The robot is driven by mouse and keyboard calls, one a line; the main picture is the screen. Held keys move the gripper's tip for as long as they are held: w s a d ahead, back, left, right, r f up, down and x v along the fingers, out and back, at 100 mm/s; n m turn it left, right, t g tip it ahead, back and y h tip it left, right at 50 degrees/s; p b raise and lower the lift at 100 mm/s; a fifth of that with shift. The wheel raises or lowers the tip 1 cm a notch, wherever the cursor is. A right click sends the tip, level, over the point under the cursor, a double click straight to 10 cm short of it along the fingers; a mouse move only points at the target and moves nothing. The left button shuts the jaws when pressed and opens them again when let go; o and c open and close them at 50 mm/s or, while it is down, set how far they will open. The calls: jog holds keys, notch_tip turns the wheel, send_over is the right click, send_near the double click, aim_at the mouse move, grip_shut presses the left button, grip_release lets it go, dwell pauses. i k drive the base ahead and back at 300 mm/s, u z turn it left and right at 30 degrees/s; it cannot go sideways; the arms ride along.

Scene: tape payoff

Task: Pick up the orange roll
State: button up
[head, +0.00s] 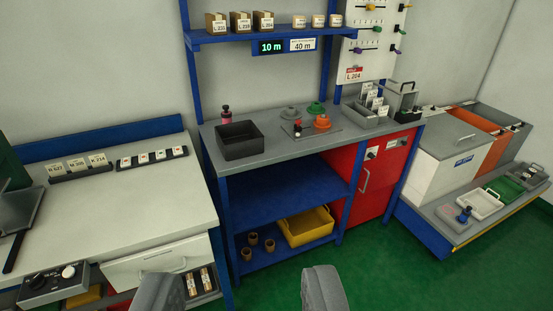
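The orange roll (322,122) lies on the grey top of the blue-framed workbench (262,165), in the head view right of centre. A green roll (316,109) is just behind it and a grey roll (289,113) is to its left. A small device with a red and black top (297,128) stands close at its left front. My gripper (242,287) is at the bottom edge, its two grey fingers wide apart with nothing between them. It is well short of the bench and apart from the orange roll.
A black open box (240,140) and a pink-topped bottle (226,115) stand left of the rolls. A grey tray with upright cards (369,108) stands right. A blue shelf (270,35) with small boxes spans above. The green floor in front is clear.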

aim_at(320, 123)
jog(key=u, duration=0.05)
jog(key=i, duration=1.9)
jog(key=z, duration=1.85)
jog(key=i, duration=1.55)
jog(key=u, duration=1.35)
